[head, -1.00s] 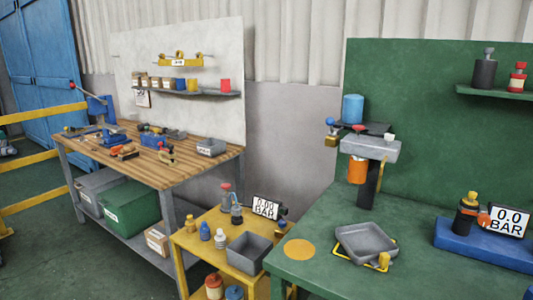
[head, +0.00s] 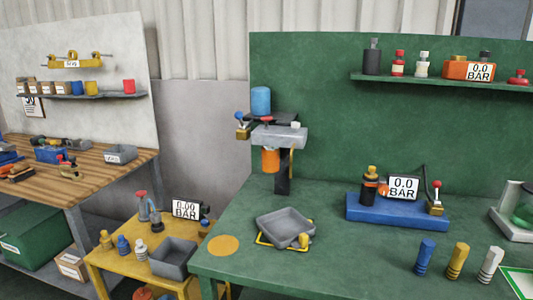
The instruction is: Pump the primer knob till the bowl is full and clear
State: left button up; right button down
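A filter stand on the green bench has a grey head block (head: 278,136), a blue cylinder (head: 261,101) above it and an orange canister (head: 270,160) hanging below. A small pale knob (head: 295,125) sits on the head block; I cannot tell whether it is the primer knob. A blue ball-ended lever (head: 239,116) shows at the stand's left. No clear bowl can be made out at the stand, and no fill level shows. Neither of my grippers is in view.
A grey tray (head: 286,227) lies in front of the stand. A blue base (head: 397,211) carries a gauge reading 0.0 BAR (head: 403,188). Blue, yellow and white cylinders (head: 458,260) stand at front right. A yellow cart (head: 115,262) stands at left.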

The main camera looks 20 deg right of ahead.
aim_at(265, 119)
jog(key=z, duration=0.15)
jog(key=k, duration=0.4)
jog(key=z, duration=0.6)
jog(key=k, duration=0.95)
jog(key=u, duration=0.2)
jog(key=i, duration=0.6)
jog(key=u, duration=0.65)
jog(key=i, duration=1.25)
jog(key=z, duration=0.6)
